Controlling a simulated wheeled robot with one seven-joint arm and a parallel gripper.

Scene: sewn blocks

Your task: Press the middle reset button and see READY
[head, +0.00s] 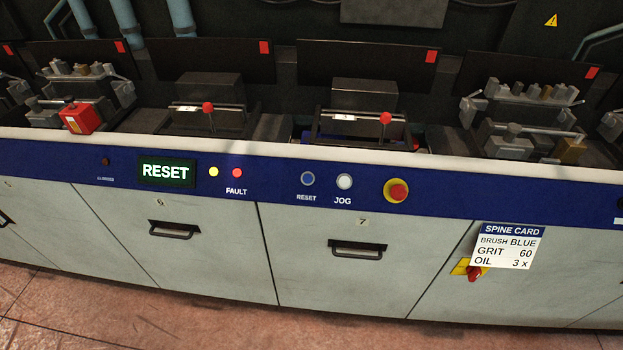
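The blue reset button (308,179) sits in a pale ring on the blue front band of the machine, with the word RESET printed below it. A dark display (166,172) to its left reads RESET in lit white-green letters. A yellow lamp (213,171) and a red lamp (237,173) are between the display and the button, with FAULT printed below the red one. A white JOG button (345,182) is just right of the reset button. My gripper is not in view.
A red emergency knob (398,191) on a yellow disc is right of JOG. A white ledge (250,147) runs above the band. Drawer handles (355,250) stick out below. The floor in front is clear.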

